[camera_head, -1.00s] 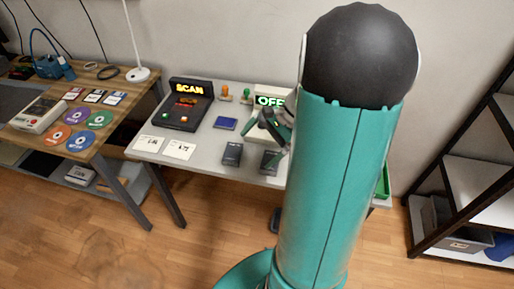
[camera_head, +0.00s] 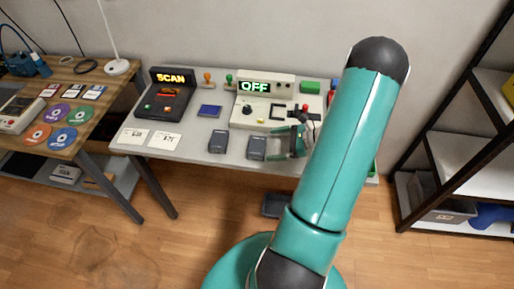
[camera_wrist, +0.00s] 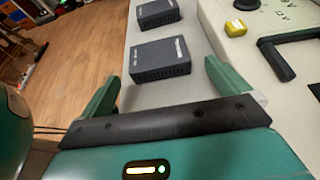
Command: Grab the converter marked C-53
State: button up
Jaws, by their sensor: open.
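Two dark grey box-shaped converters lie near the front edge of the grey table. In the head view they are the left converter (camera_head: 219,141) and the right converter (camera_head: 257,147). In the wrist view, the nearer converter (camera_wrist: 160,60) lies just beyond my fingers and the other converter (camera_wrist: 155,14) lies farther off. Both have pale labels too small to read, so I cannot tell which is C-53. My gripper (camera_head: 292,143) is open and empty, to the right of the right converter. Its green fingers (camera_wrist: 164,82) point toward the nearer converter in the wrist view.
Behind the converters stand a white OFF device (camera_head: 262,110) and a black SCAN device (camera_head: 171,95). A blue square (camera_head: 210,111) and two white notes (camera_head: 164,141) lie on the table (camera_head: 192,135). A dark shelf (camera_head: 460,140) stands at right.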

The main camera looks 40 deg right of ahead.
aim_at(253, 145)
jog(key=x, duration=0.7)
jog(key=shift+a, duration=0.2)
jog(key=c, duration=1.1)
jog(key=shift+r, duration=0.15)
jog(key=shift+r, duration=0.55)
jog(key=s+a+r, duration=0.2)
jog(key=a+r, duration=0.1)
jog(key=r, duration=0.1)
jog(key=s+a+r, duration=0.3)
jog(key=a, duration=0.1)
jog(key=s+a+r, duration=0.3)
jog(key=a+r, duration=0.1)
jog(key=shift+s+r, duration=0.25)
jog(key=shift+r, duration=0.1)
